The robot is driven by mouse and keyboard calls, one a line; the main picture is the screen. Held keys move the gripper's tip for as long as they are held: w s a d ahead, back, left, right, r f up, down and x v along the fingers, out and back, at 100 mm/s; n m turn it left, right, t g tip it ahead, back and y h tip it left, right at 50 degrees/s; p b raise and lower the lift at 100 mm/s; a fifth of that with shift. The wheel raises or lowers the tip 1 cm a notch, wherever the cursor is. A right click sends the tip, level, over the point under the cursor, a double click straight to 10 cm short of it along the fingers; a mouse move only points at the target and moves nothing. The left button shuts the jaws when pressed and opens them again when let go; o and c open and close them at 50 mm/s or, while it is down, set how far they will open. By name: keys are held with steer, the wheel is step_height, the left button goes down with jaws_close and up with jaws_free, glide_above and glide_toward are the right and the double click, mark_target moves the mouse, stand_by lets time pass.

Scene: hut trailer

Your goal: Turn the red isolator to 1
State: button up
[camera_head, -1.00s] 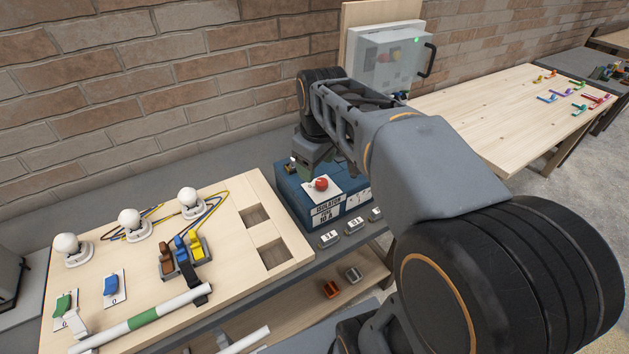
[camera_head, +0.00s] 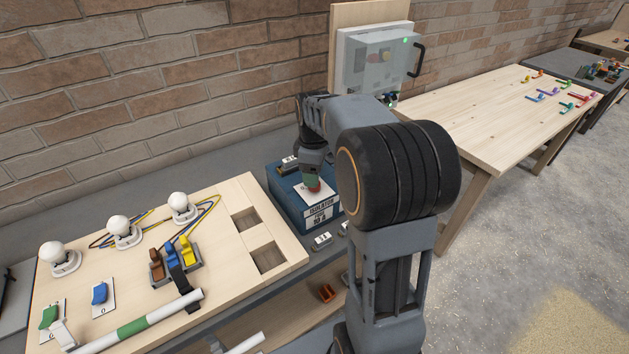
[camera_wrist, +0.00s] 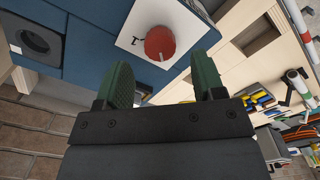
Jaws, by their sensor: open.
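The red isolator knob (camera_head: 313,187) sits on a white plate (camera_head: 323,196) on the blue box (camera_head: 283,190) labelled ISOLATOR. In the wrist view the round red knob (camera_wrist: 160,43) carries a small white mark at its lower edge. A "1" is printed on the white plate (camera_wrist: 130,42) to the left of the knob. My gripper (camera_wrist: 163,68) is open, its two green fingers on either side of the line to the knob. The knob shows just beyond and between the fingertips; I cannot tell whether they touch it. My arm partly hides the box in the head view.
A wooden board (camera_head: 130,250) with white lamps, coloured switches and wires lies left of the box. Small labelled tags (camera_head: 322,240) lie in front of it. A grey panel with a black handle (camera_head: 372,60) stands behind. A wooden table (camera_head: 490,115) is at right.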

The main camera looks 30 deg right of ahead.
steer(key=shift+f, duration=1.9)
steer(key=shift+c, duration=0.4)
